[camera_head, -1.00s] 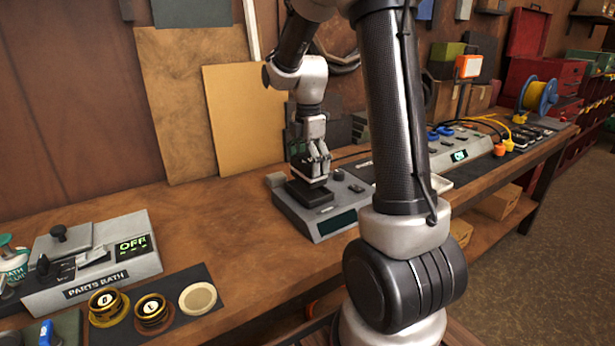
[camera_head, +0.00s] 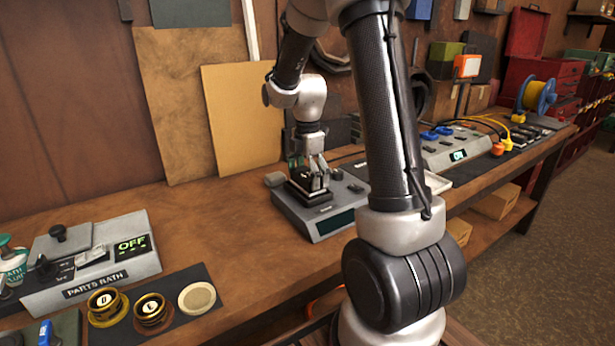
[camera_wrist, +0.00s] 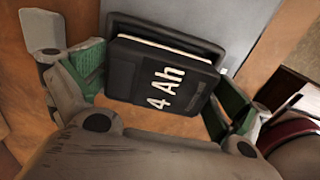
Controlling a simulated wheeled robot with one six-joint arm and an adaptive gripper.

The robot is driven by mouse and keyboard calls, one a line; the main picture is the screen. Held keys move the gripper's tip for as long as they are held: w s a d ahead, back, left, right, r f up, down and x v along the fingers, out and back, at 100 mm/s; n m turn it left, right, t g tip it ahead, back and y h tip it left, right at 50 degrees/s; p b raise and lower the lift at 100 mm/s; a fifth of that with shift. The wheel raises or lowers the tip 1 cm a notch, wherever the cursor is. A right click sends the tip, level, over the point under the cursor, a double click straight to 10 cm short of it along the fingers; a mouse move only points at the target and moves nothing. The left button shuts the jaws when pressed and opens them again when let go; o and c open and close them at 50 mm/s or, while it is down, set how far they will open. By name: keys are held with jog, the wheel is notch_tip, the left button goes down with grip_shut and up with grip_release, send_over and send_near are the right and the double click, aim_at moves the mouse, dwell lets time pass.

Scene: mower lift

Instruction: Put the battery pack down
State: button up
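The battery pack is a black block marked "4 Ah" in the wrist view (camera_wrist: 165,75). In the head view the pack (camera_head: 307,180) is at the dark bay on top of a grey bench unit (camera_head: 320,226), slightly tilted against the bay's outline. My gripper (camera_head: 311,172) is directly above it, pointing down. In the wrist view my gripper's green-padded fingers (camera_wrist: 160,95) are spread, one on each side of the pack, with their inner faces showing. Any light contact at the pack's edges is hard to see. The pack's underside is hidden.
A parts bath unit (camera_head: 95,265) reading OFF stands at the left, with round caps on a dark mat (camera_head: 205,325). Another grey unit (camera_head: 455,150) with a lit display is to the right. Boards (camera_head: 243,115) lean on the wall behind. The bench between the units is clear.

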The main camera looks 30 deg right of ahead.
aim_at(307, 174)
notch_tip(307, 174, up, 12)
jog(key=s+a+r+m+t, duration=0.2)
jog(key=s+m, duration=0.7)
jog(key=s, duration=0.3)
jog(key=s+a+r+m+t, duration=0.1)
jog(key=s+a+m+t, duration=0.1)
jog(key=s+m, duration=0.7)
jog(key=s+a, duration=0.1)
jog(key=s, duration=0.1)
jog(key=shift+s+r, duration=0.35)
